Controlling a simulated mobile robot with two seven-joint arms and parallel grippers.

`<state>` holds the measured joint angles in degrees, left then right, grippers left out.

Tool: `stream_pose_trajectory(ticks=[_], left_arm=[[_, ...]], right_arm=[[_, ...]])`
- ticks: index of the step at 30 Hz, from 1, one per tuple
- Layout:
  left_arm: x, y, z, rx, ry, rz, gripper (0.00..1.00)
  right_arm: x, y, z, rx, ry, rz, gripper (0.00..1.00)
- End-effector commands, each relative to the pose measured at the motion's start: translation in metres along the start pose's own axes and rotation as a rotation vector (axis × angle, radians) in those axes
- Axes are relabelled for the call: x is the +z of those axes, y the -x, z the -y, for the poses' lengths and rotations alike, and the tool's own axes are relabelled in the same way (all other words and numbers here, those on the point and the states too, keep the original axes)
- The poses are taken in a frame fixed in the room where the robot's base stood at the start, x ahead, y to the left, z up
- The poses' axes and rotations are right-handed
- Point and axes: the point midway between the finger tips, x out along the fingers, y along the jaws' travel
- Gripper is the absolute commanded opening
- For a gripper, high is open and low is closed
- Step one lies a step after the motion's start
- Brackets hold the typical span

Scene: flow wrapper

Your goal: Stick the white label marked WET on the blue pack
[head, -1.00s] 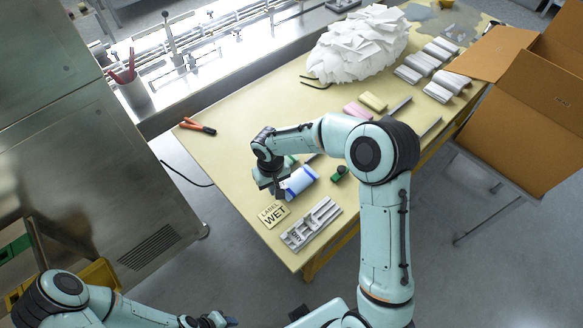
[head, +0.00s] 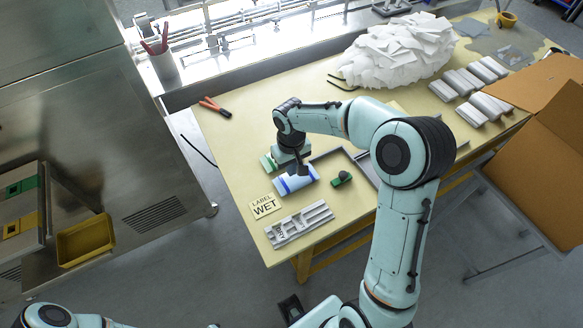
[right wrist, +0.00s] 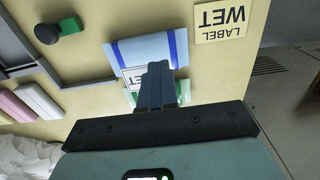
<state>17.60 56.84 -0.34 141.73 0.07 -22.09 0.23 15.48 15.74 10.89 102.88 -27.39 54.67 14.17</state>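The blue pack (head: 304,181), pale with darker blue stripes, lies near the left front of the table. It also shows in the right wrist view (right wrist: 150,48). A white label with WET lettering (right wrist: 131,77) shows there at the pack's near edge, flat against it or just above; which, I cannot tell. My right gripper (right wrist: 159,66) points down over the pack beside the label, its fingers together and hiding part of both. I cannot tell whether they grip the label. In the head view, the right gripper (head: 299,170) is at the pack. My left gripper is out of view.
A LABEL WET card (head: 265,206) and a grey slotted holder (head: 300,224) lie in front. A green pack (head: 268,163) is behind the blue one, and a black-and-green knobbed tool (head: 342,178) to its right. Red-handled pliers (head: 214,107) lie farther back.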

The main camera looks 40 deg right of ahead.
Motion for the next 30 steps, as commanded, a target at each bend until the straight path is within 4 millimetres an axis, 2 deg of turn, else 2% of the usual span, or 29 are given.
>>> stream_pose_trajectory(ticks=[5,19,30], left_arm=[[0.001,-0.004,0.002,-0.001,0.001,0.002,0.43],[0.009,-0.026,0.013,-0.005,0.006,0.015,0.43],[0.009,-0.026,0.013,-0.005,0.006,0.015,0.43]], right_arm=[[0.003,-0.001,-0.006,-0.001,-0.004,0.000,0.00],[0.002,-0.035,-0.005,-0.002,-0.004,0.000,0.00],[0.002,-0.036,-0.005,-0.002,-0.004,-0.002,0.00]])
